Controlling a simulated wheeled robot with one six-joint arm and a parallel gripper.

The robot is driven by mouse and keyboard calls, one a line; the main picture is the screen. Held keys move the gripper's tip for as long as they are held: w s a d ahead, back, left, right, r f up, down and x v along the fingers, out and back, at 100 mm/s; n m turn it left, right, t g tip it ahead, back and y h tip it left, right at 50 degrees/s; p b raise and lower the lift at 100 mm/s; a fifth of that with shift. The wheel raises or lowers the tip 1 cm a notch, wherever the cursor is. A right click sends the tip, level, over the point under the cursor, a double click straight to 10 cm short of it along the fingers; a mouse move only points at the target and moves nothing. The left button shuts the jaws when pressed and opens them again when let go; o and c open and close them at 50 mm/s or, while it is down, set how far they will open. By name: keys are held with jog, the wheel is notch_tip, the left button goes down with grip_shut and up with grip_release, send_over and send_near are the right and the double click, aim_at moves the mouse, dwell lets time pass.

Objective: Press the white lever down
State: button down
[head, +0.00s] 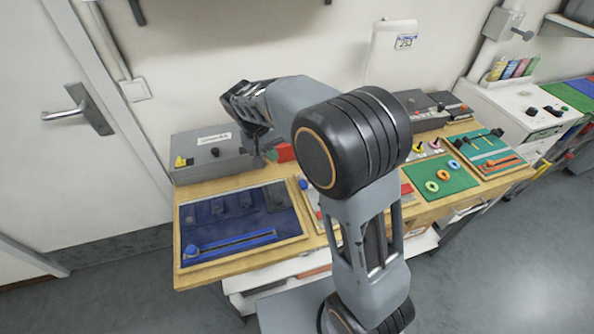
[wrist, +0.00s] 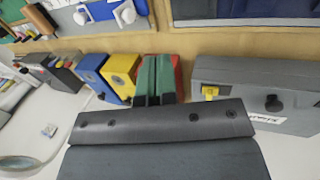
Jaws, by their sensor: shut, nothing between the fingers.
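I cannot make out with certainty which part is the white lever. In the wrist view, two rounded white pieces, one on the left (wrist: 82,15) and one on the right (wrist: 125,13), sit on a panel at the top edge, cut by the frame. My arm hides most of that panel in the head view. My gripper (head: 258,160) is shut and empty, low by the back of the bench. In the wrist view its fingertips (wrist: 154,100) are together in front of a green box (wrist: 155,75); whether they touch it I cannot tell.
A grey box (head: 212,152) with a yellow switch and black knob stands at the back left. Red (head: 284,153), yellow (wrist: 120,72) and blue (wrist: 93,75) boxes stand beside the green one. A blue panel (head: 240,222) lies at the bench's left; a green panel (head: 440,180) lies right.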

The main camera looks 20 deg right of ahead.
jog(key=shift+f, duration=0.1)
jog(key=p+x, duration=0.1)
jog(key=x, duration=0.9)
jog(key=shift+d, duration=0.1)
jog(key=shift+s+d+p, duration=0.1)
jog(key=shift+d+p, duration=0.45)
jog(key=shift+d, duration=0.55)
jog(key=shift+d+f, duration=0.25)
jog(key=shift+d, duration=0.5)
jog(key=shift+r+p, duration=0.1)
jog(key=shift+p, duration=0.2)
